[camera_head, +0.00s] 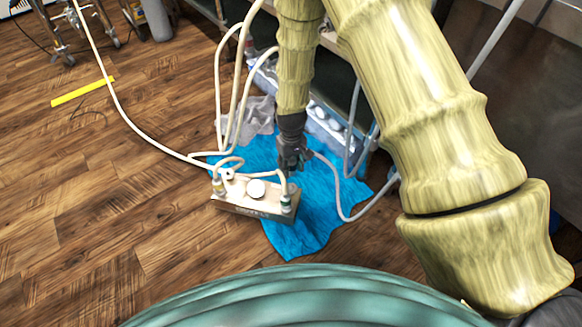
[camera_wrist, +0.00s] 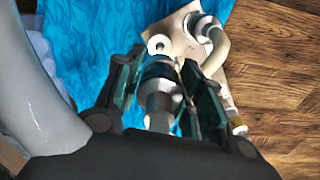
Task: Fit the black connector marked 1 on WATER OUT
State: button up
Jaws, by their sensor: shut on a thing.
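The pale metal block with ports (camera_head: 252,204) stands at the edge of a blue cloth; its front lettering is too small to read. In the wrist view, its top face (camera_wrist: 183,43) shows a pale round port (camera_wrist: 159,44). My gripper (camera_head: 291,166) is just behind and above the block's right end. In the wrist view, my gripper (camera_wrist: 162,80) is shut on a black-banded connector (camera_wrist: 157,72) on a pale hose. The connector appears close to the round port, but I cannot tell whether they touch. No number mark is legible. The head view hides the held connector.
The blue cloth (camera_head: 325,205) lies under and behind the block. White hoses (camera_head: 226,100) loop up to its left and back. A pale tray (camera_head: 325,125) stands behind. Wooden floor (camera_head: 110,210) at left is mostly clear, with a yellow strip (camera_head: 82,91).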

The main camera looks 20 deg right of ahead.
jog(key=shift+r+p, duration=2.25)
jog(key=shift+p, duration=0.1)
